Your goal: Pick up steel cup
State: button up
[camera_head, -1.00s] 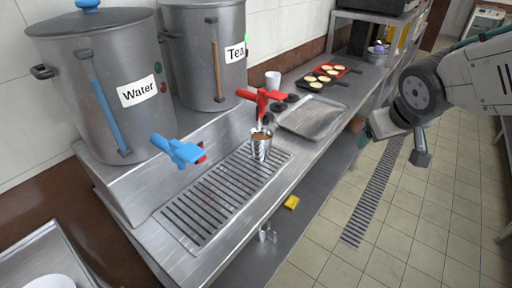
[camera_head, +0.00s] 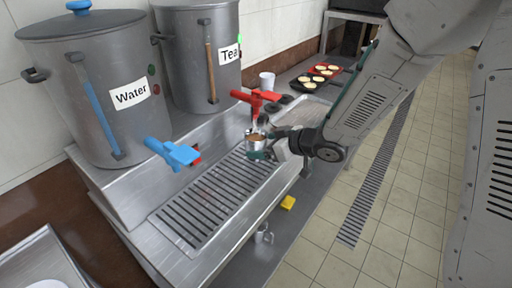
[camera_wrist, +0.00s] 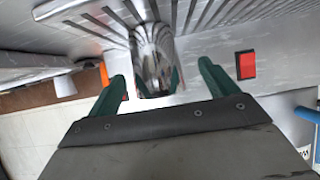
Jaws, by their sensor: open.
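The steel cup (camera_head: 254,145) stands upright on the drip grate below the red tap (camera_head: 256,98) of the pot labelled Tea. Brown liquid shows inside its rim. My gripper (camera_head: 264,144) is at the cup, reaching in from the right, with its dark green fingers open. In the wrist view the shiny cup (camera_wrist: 152,50) lies between the two fingertips of my gripper (camera_wrist: 160,78), with a visible gap on each side. Part of the cup is hidden by a finger in the head view.
The slotted drip grate (camera_head: 212,198) runs along the steel counter. The Water pot (camera_head: 95,95) with its blue tap (camera_head: 172,152) is at left; the Tea pot (camera_head: 200,60) stands behind. A white cup (camera_head: 267,79) and a red tray (camera_head: 325,70) are farther back. A yellow item (camera_head: 288,202) lies below.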

aim_at(255, 139)
jog(key=x, duration=0.4)
jog(key=shift+w, duration=0.3)
jog(key=c, duration=1.2)
jog(key=shift+c, duration=0.6)
jog(key=shift+r, duration=0.15)
